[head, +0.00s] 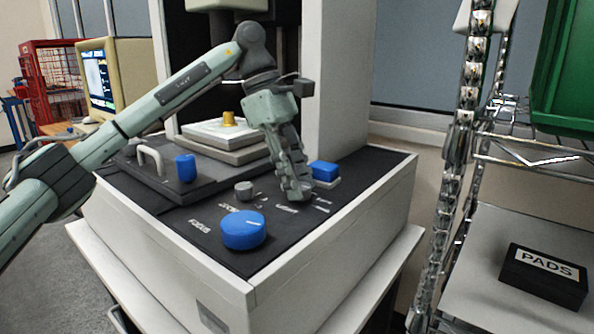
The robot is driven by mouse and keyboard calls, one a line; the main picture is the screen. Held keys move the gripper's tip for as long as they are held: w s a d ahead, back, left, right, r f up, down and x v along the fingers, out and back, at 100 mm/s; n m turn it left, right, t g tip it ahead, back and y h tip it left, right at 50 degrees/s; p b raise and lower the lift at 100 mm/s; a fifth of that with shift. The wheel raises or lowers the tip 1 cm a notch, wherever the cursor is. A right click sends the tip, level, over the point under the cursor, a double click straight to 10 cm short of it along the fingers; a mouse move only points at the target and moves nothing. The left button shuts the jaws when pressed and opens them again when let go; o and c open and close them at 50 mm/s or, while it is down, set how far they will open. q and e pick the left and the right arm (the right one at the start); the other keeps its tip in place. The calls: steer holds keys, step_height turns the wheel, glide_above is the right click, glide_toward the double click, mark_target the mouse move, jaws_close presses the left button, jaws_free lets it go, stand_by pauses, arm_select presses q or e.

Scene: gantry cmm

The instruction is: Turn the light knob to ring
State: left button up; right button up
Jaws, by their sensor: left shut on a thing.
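My left arm reaches in from the left over the machine's dark control deck. My left gripper (297,190) points down at the deck, its fingertips low beside small white lettering near the front right. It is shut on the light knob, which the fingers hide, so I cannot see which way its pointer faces. The lettering around it is too small to read surely. My right gripper is not in view.
A large blue focus knob (243,230) and a small grey knob (244,191) are left of the gripper. A blue button (325,171) sits close behind on the right. A blue knob (186,167) stands farther left. A black PADS box (544,275) rests on the right-hand shelf.

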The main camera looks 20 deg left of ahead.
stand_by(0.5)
arm_select(q)
steer(key=o, duration=1.2)
steer(key=shift+c, duration=0.2)
steer(key=shift+r, duration=0.1)
steer(key=v, duration=1.2)
